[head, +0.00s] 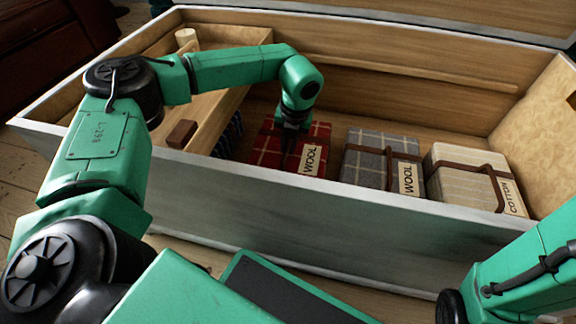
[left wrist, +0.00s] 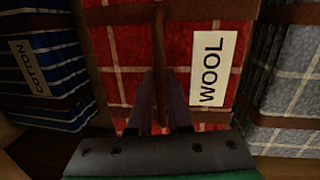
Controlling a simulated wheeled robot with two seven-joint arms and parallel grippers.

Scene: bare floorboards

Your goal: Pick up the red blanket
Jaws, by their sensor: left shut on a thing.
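The red blanket (head: 318,140) is a folded plaid bundle with a brown strap and a "WOOL" label, lying in the open wooden chest (head: 232,190). My left gripper (head: 291,132) reaches down into the chest over the blanket. In the left wrist view the red blanket (left wrist: 190,50) fills the middle, and the left gripper's fingers (left wrist: 160,115) stand on both sides of its brown strap (left wrist: 159,60), shut on it. In the head view the arm hides part of the blanket. My right gripper is out of view; only part of the right arm shows at the lower right.
A grey plaid blanket (head: 365,165) and a cream cotton blanket (head: 462,172) lie to the right. A blue striped cotton blanket (left wrist: 50,85) lies to the left, mostly under a wooden tray (head: 222,112) with a brown block (head: 182,134). The chest walls surround them.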

